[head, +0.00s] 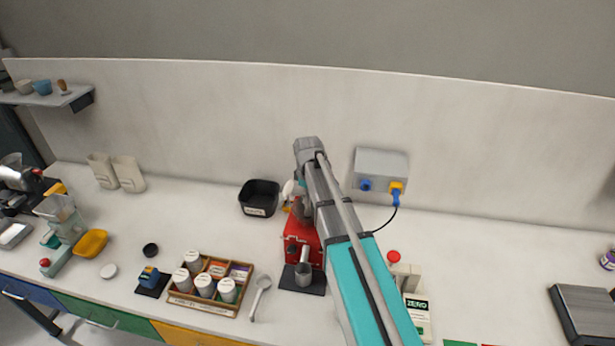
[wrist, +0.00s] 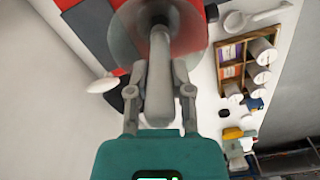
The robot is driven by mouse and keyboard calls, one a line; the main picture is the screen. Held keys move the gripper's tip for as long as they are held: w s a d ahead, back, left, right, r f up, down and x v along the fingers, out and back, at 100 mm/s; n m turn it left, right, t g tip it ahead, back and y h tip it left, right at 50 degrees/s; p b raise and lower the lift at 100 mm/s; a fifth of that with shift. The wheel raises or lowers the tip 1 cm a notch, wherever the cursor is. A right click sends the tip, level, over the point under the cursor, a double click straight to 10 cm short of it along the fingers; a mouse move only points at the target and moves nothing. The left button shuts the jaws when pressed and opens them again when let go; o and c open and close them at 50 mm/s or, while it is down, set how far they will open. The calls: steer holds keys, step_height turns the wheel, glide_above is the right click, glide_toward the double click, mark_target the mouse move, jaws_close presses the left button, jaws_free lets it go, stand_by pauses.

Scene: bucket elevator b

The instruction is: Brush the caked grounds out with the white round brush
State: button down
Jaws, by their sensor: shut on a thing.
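My gripper (wrist: 159,88) is shut on the pale handle of the white round brush (wrist: 158,95) in the wrist view. The brush's far end reaches into a clear, round hopper (wrist: 125,45) on top of the red grinder (wrist: 204,40); its bristles cannot be made out. In the head view the red grinder (head: 291,249) stands on the counter, partly behind my arm, with a grey metal cup (head: 303,273) at its front. My arm hides the gripper and brush there. Caked grounds cannot be made out.
A black bin (head: 260,197) stands left of the grinder. A wooden rack of canisters (head: 209,310) and a spoon (head: 260,297) lie at front left. A pale, rounded object (wrist: 103,86) is beside the gripper. A grey wall box (head: 381,161) is at right.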

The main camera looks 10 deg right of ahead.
steer(key=shift+s+a, duration=0.15)
steer(key=shift+s, duration=0.3)
steer(key=shift+w, duration=0.5)
steer(key=shift+w+d, duration=0.45)
steer(key=shift+w, duration=0.2)
